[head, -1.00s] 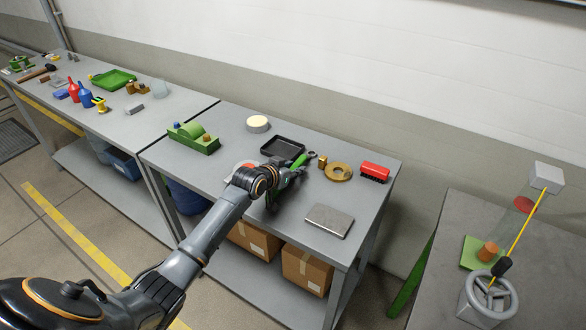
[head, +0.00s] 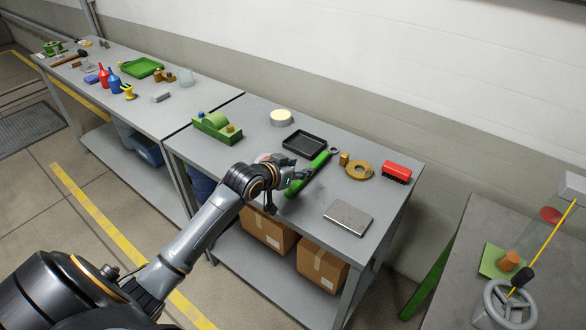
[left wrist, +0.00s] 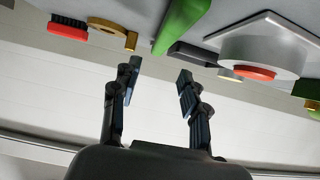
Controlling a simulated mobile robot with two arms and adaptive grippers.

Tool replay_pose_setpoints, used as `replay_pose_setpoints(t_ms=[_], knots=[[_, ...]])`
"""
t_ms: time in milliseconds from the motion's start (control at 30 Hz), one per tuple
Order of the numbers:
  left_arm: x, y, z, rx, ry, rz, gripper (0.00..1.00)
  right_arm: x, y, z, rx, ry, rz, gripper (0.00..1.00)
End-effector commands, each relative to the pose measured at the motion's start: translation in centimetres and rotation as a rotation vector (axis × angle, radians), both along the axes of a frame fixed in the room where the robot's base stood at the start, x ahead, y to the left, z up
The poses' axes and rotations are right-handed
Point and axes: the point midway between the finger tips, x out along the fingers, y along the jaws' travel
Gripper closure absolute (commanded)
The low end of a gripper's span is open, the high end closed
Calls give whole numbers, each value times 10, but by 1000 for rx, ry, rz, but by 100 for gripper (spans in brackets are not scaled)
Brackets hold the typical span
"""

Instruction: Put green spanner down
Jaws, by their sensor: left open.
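The green spanner (head: 312,173) lies on the grey workbench (head: 262,133), just in front of the black tray (head: 304,145), its ring end pointing to the back right. My left gripper (head: 292,179) is open and empty beside the spanner's near end, on its left. In the left wrist view the spanner (left wrist: 181,22) shows at the top, beyond the open fingers (left wrist: 158,73) and not between them. My right gripper is in neither view.
A brass ring (head: 360,170), a red brush (head: 397,171) and a silver plate (head: 348,217) lie to the right. A green block fixture (head: 216,128) and a pale round disc (head: 281,117) stand to the left and back. The bench is bare between spanner and silver plate.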

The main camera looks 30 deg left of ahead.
Motion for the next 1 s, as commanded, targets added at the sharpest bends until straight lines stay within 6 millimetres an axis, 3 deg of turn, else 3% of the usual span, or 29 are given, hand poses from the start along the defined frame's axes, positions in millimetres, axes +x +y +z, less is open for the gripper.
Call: replay_pose_setpoints(t_ms=[100, 300, 1000], knots=[[-14, 1, 7, 0, 0, 0, 56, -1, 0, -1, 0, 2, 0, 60], [-25, 2, 13, -1, 1, 0, 56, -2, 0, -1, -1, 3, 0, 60], [-25, 2, 13, -1, 1, 0, 56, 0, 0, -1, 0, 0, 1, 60]])
